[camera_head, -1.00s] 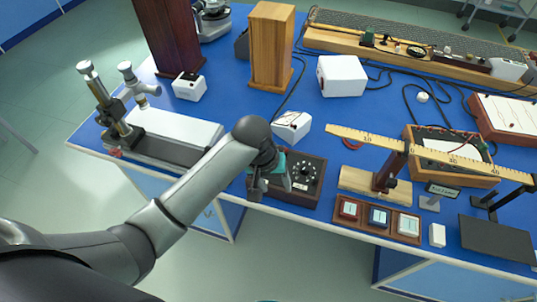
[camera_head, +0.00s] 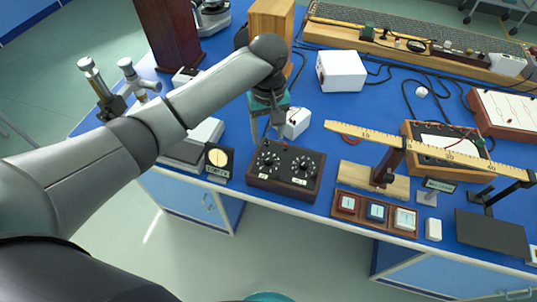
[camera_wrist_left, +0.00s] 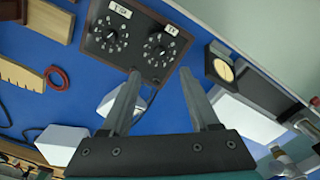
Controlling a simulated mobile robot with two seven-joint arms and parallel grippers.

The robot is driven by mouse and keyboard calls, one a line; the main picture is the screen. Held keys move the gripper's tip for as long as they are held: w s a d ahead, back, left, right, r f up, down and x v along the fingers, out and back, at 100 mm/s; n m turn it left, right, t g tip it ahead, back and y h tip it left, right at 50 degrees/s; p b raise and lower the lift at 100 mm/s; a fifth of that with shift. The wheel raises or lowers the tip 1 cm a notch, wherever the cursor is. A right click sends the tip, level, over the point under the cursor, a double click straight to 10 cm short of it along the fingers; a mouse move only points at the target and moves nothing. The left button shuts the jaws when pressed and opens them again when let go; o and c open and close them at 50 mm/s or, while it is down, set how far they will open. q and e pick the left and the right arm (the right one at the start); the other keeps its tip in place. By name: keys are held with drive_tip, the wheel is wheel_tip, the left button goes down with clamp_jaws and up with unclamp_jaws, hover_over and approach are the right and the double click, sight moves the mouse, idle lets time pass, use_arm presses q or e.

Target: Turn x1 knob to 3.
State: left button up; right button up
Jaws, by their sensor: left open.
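The dark dial box (camera_head: 285,171) stands at the bench's near edge with two black knobs on top. The left knob (camera_head: 267,163) appears at the right in the wrist view (camera_wrist_left: 157,50); the short label beside it looks like x1. The other knob (camera_head: 306,167) carries a longer label, hard to read. Both knobs are ringed by white marks; the exact settings are too small to read. My left gripper (camera_head: 268,128) is open and empty, just behind and above the box. In the wrist view its fingers (camera_wrist_left: 160,74) point toward the x1 knob, apparently without touching it.
A round yellow-faced instrument (camera_head: 218,158) stands left of the box. A small white box (camera_head: 295,122) is close behind. A wooden stand with a ruler (camera_head: 374,180) and a switch tray (camera_head: 376,213) are to the right.

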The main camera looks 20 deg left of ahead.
sight(268, 158)
use_arm(q)
wheel_tip(268, 158, down, 10)
drive_tip(key=shift+r+b, duration=0.2)
drive_tip(key=shift+b, duration=0.75)
drive_tip(key=shift+c, duration=0.4)
clamp_jaws()
